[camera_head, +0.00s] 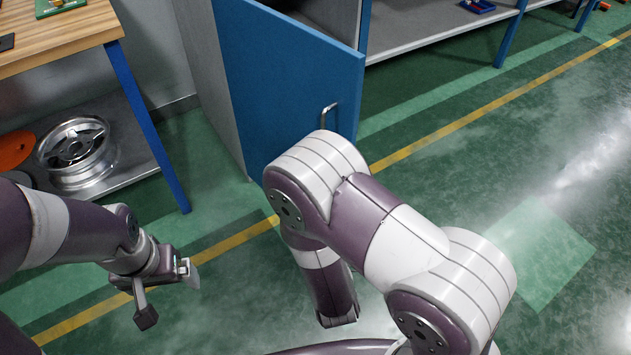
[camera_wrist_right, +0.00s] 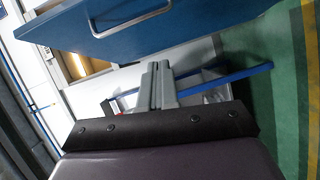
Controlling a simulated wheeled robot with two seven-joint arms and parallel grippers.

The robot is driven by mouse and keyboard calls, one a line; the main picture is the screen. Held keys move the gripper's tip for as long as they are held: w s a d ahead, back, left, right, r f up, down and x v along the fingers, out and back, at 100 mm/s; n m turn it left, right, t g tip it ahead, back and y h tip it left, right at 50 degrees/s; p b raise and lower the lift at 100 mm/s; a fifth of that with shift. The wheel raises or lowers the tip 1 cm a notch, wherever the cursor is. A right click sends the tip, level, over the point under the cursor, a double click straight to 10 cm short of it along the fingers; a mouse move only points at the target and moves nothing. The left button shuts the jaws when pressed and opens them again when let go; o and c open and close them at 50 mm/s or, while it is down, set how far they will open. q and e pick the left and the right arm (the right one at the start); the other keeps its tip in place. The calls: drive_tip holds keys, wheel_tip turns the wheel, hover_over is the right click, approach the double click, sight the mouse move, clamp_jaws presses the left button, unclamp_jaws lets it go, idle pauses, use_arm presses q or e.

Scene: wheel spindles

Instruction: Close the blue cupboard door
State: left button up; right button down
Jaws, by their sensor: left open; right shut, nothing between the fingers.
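The blue cupboard door (camera_head: 280,80) stands open at an angle, swung out from the grey cupboard, part of whose interior shows behind its top edge. Its metal handle (camera_head: 325,116) is near the free right edge. In the right wrist view the blue door (camera_wrist_right: 190,28) and its handle (camera_wrist_right: 130,22) cross the top. My right gripper (camera_wrist_right: 157,88) is shut and empty, with its fingertips pointing towards the door; I cannot tell whether they touch it. In the head view it is hidden. My left gripper (camera_head: 168,292) is open and empty at lower left, well apart from the door.
A wooden-topped table (camera_head: 60,40) with blue legs stands at left. A metal wheel rim (camera_head: 75,152) and an orange object (camera_head: 14,149) lie on its lower shelf. A grey shelf (camera_head: 430,38) with a blue tray (camera_head: 478,6) extends right of the door. Green floor (camera_head: 470,130) is clear at right.

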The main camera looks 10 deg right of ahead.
drive_tip(key=w+d+r+n+t+b, duration=0.1)
drive_tip(key=w+d+r+b, duration=0.1)
drive_tip(key=w, duration=1.1)
drive_tip(key=shift+d+n+b, duration=0.3)
drive_tip(key=shift+d+b, duration=0.55)
drive_tip(key=shift+b, duration=0.15)
drive_tip(key=shift+w+d, duration=0.1)
